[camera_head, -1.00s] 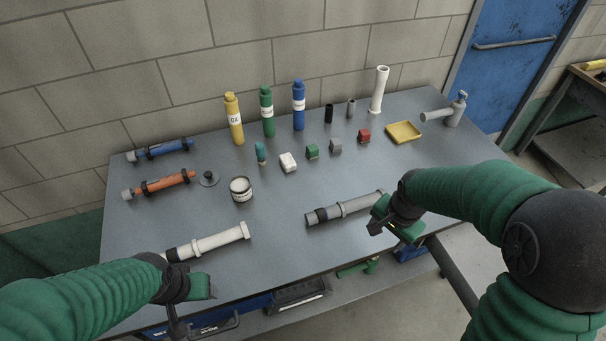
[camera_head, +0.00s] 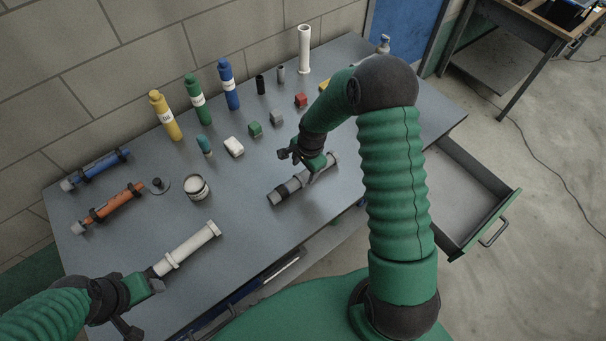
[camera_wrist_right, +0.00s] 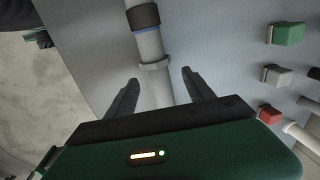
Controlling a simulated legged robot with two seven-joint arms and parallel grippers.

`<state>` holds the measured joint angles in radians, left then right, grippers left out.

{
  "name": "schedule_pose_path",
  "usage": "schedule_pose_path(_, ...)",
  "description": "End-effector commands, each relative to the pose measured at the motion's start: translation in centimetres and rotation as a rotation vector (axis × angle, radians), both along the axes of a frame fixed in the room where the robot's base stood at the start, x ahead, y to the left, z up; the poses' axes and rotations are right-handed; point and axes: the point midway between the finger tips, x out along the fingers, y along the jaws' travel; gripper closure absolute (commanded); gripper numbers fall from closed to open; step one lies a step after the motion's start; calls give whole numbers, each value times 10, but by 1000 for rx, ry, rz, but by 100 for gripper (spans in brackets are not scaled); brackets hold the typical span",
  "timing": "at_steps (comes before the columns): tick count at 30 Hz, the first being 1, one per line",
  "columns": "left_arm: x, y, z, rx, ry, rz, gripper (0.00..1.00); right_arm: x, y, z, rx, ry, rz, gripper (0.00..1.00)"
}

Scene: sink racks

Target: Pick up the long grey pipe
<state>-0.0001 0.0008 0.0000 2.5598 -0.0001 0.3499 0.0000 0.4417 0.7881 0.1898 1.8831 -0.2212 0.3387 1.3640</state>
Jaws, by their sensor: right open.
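The long grey pipe (camera_head: 290,187) lies on the metal table, with a dark band near its near-left end and a collar along its length. My right gripper (camera_head: 306,165) is open above the pipe's right part. In the right wrist view the grey pipe (camera_wrist_right: 150,48) runs between the two spread fingers (camera_wrist_right: 160,78), with its collar just beyond the fingertips; I see no closed contact. My left gripper (camera_head: 154,287) is at the table's left front, by the lower end of a white pipe (camera_head: 188,247); its finger opening is unclear.
Small blocks, such as the green block (camera_head: 255,129) and red block (camera_head: 301,100), stand behind the pipe. An open drawer (camera_head: 503,213) juts out at right. The table between can and pipe is clear.

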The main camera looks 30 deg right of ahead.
Motion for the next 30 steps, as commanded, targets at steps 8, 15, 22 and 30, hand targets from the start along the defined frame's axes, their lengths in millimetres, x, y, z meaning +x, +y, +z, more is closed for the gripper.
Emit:
schedule_pose_path(8, 0, 0, 15, 0, -1, 0, 35, 6, 1, -43, 4, 3, 0, 39)
schedule_pose_path(15, 0, 0, 14, 0, 0, 0, 35, 8, 1, -45, 2, 2, -1, 40)
schedule_pose_path(22, 0, 0, 14, 0, 0, 0, 35, 7, 3, -44, 0, 1, 0, 70)
schedule_pose_path(30, 0, 0, 14, 0, 0, 0, 35, 8, 1, -45, 2, 1, -1, 100)
